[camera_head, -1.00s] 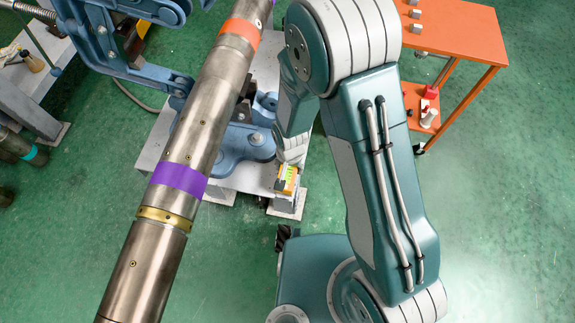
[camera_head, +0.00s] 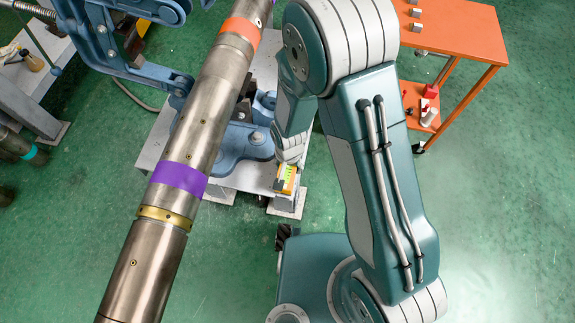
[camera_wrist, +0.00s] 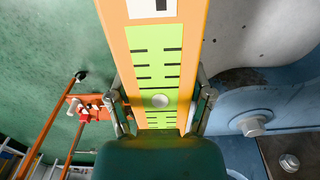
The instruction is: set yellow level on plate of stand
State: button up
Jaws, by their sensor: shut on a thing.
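The yellow level (camera_wrist: 158,65), with an orange-yellow frame and a green face with black marks, runs up the middle of the wrist view. My gripper (camera_wrist: 160,103) is shut on it, with one finger on each side. In the head view the level (camera_head: 286,179) shows small, below my gripper (camera_head: 290,163), over the near right edge of the pale grey plate (camera_head: 239,180) of the stand. The plate also shows at the upper right of the wrist view (camera_wrist: 262,40). Whether the level touches the plate, I cannot tell.
A blue vise (camera_head: 236,150) with bolts is mounted on the plate, left of my gripper. A long steel pipe (camera_head: 200,125) with orange and purple bands crosses above it. An orange cart (camera_head: 460,35) stands at the right. Green floor is open in front.

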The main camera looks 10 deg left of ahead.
jog(key=shift+f, duration=0.3)
dwell(0.7)
jog(key=o, duration=1.3)
jog(key=shift+r, duration=3.5)
